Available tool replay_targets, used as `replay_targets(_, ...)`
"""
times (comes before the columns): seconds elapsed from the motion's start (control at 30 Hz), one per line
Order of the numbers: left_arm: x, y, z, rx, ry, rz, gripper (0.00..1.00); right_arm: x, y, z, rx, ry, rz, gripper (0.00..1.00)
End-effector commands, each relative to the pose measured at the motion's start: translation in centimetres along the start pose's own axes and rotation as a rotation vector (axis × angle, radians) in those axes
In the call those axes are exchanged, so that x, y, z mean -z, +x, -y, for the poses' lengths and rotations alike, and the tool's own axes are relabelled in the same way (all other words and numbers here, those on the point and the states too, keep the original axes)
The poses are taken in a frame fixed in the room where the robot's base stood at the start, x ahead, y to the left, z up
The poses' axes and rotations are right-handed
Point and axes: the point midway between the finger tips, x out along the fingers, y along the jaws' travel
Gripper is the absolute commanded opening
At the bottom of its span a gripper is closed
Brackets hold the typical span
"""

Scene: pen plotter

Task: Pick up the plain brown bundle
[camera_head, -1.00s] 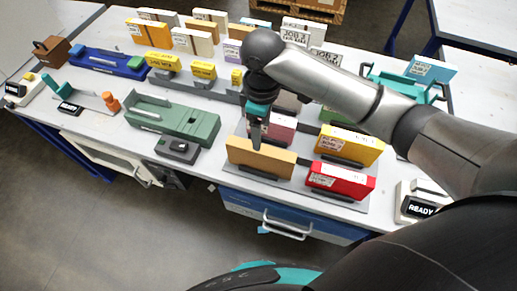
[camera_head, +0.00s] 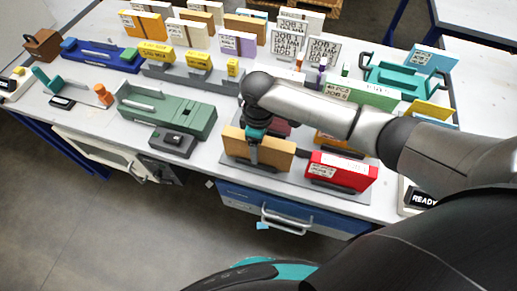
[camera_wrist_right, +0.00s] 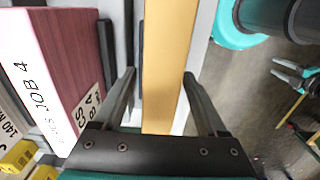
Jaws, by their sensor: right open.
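The plain brown bundle (camera_head: 275,152) stands upright on its long edge in a dark holder near the front of the table. My right gripper (camera_head: 253,155) is over it from above, with a finger in front of its near face. In the right wrist view the bundle (camera_wrist_right: 168,60) lies between the two open fingers of the right gripper (camera_wrist_right: 159,77). Gaps show between fingers and bundle. My left gripper is not in view.
A red bundle (camera_head: 340,172) stands close to the right. A pinkish JOB 4 bundle (camera_wrist_right: 75,65) stands beside the brown one in the wrist view. A green machine (camera_head: 170,108) and a small grey box (camera_head: 174,142) are to the left.

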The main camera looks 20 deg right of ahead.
Motion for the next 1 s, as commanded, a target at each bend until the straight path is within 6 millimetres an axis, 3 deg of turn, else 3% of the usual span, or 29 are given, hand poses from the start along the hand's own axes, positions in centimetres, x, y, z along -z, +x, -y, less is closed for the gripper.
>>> replay_targets(0.2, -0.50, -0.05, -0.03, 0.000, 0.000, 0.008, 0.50, 0.01, -0.01, 0.01, 0.000, 0.000, 0.000, 0.73)
replay_targets(0.83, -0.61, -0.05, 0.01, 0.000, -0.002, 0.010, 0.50, -0.01, -0.04, -0.02, 0.000, 0.001, 0.000, 0.02)
replay_targets(1.0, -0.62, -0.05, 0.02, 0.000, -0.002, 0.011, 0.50, -0.01, -0.04, -0.02, 0.000, 0.001, 0.000, 0.00)
